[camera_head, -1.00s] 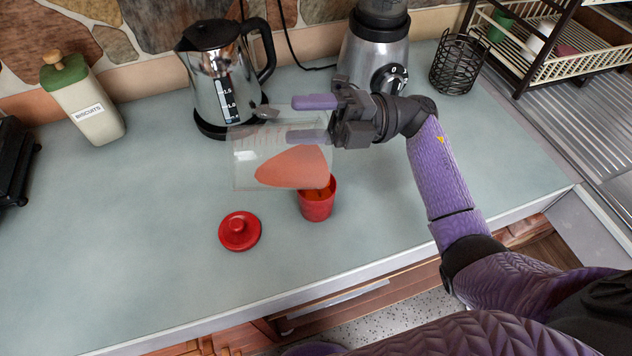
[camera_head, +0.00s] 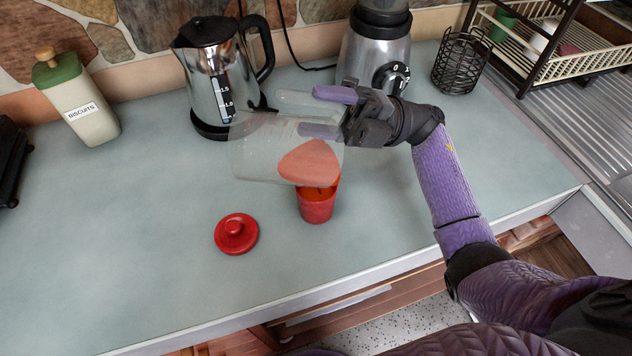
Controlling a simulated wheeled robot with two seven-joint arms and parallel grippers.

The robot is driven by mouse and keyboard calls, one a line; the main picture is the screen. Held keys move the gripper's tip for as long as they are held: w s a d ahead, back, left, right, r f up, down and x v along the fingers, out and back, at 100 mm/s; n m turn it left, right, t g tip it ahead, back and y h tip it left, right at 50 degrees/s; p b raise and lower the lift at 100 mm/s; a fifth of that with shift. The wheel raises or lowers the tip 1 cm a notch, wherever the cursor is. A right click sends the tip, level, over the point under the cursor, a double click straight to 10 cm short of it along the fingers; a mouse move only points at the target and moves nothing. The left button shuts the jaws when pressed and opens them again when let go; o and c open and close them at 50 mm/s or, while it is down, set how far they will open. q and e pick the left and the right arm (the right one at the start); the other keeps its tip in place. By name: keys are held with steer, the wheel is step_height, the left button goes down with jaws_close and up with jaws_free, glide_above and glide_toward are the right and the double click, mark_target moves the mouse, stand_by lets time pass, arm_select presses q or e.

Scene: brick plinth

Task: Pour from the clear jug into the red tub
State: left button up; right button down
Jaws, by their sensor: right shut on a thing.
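My right gripper (camera_head: 325,112) is shut on the clear jug (camera_head: 258,150) and holds it tilted above the counter. Orange-red liquid (camera_head: 310,163) has gathered in the jug's lower right corner, close over the red tub. The red tub (camera_head: 317,207) stands upright and open on the counter, with orange-red contents showing inside its rim. The jug's lower edge hides part of the tub's far rim. I cannot tell whether a stream is falling. The tub's red lid (camera_head: 237,234) lies on the counter to the left. My left gripper is not in view.
A steel kettle (camera_head: 212,75) stands behind the jug, with a blender (camera_head: 375,50) to its right. A wire holder (camera_head: 460,62) and dish rack (camera_head: 560,65) are at the right. The front left counter is clear.

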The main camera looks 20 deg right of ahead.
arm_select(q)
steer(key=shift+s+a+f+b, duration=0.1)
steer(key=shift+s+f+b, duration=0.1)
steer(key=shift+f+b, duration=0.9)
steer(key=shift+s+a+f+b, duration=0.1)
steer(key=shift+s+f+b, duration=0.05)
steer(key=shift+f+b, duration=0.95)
arm_select(e)
steer(key=shift+d+f+y, duration=0.3)
steer(key=shift+d+y, duration=0.45)
steer(key=shift+d, duration=0.1)
steer(key=shift+d+f+y, duration=0.3)
steer(key=shift+d+y, duration=0.45)
steer(key=shift+d, duration=0.05)
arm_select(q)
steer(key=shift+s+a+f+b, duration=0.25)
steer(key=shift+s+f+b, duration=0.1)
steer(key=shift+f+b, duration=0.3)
arm_select(e)
steer(key=shift+d+f+y, duration=0.25)
steer(key=shift+d+y, duration=0.2)
steer(key=shift+y, duration=0.05)
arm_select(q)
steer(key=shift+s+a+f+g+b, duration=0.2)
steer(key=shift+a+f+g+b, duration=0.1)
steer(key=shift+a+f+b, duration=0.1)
arm_select(e)
steer(key=shift+d+f+y, duration=0.15)
steer(key=shift+d+y, duration=0.15)
steer(key=shift+y, duration=0.1)
